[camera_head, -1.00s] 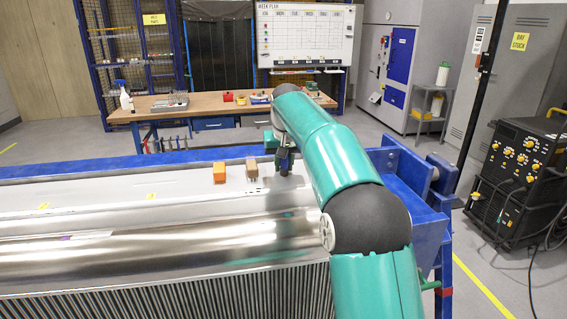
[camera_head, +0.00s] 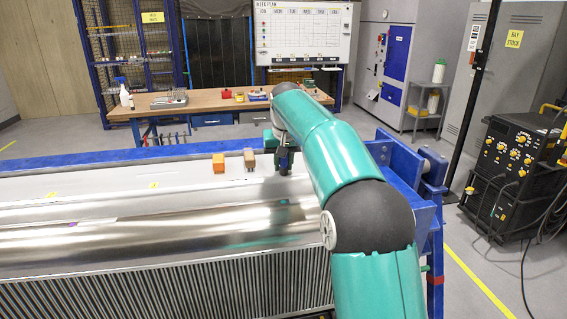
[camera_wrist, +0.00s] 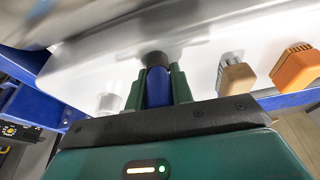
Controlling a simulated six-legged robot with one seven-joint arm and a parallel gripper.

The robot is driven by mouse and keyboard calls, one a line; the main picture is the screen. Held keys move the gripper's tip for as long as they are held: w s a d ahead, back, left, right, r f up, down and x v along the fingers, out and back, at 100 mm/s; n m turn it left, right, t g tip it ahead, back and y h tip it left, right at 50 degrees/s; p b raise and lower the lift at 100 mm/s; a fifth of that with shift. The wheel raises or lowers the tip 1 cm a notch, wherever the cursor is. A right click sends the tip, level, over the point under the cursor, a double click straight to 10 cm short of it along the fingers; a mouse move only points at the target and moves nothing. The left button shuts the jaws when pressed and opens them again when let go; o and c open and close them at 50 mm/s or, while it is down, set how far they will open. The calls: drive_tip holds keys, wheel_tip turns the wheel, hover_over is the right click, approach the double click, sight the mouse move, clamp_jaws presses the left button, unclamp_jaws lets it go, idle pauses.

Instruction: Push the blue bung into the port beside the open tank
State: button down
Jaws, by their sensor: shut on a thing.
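My gripper (camera_wrist: 158,82) is shut on the blue bung (camera_wrist: 158,90), which stands between its green fingers in the wrist view. The end of the bung away from my palm looks dark and is close to the pale panel; I cannot tell whether it touches. In the head view my gripper (camera_head: 284,161) is over the right part of the panel (camera_head: 120,186), and the bung is too small to make out. I cannot make out the port or a tank opening in either view.
A brown block (camera_wrist: 236,78) and an orange block (camera_wrist: 296,69) with pronged ends stand beside my gripper. A pale, clear-looking cylinder (camera_wrist: 108,102) is on its other side. A blue frame (camera_head: 405,165) borders the panel at right. A shiny metal roll (camera_head: 150,235) lies in front.

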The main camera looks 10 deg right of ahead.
drive_tip(key=c, duration=1.1)
unclamp_jaws()
drive_tip(key=shift+w, duration=0.1)
drive_tip(key=shift+c, duration=0.2)
drive_tip(key=shift+r, duration=0.1)
drive_tip(key=v, duration=1.3)
drive_tip(key=shift+r, duration=0.35)
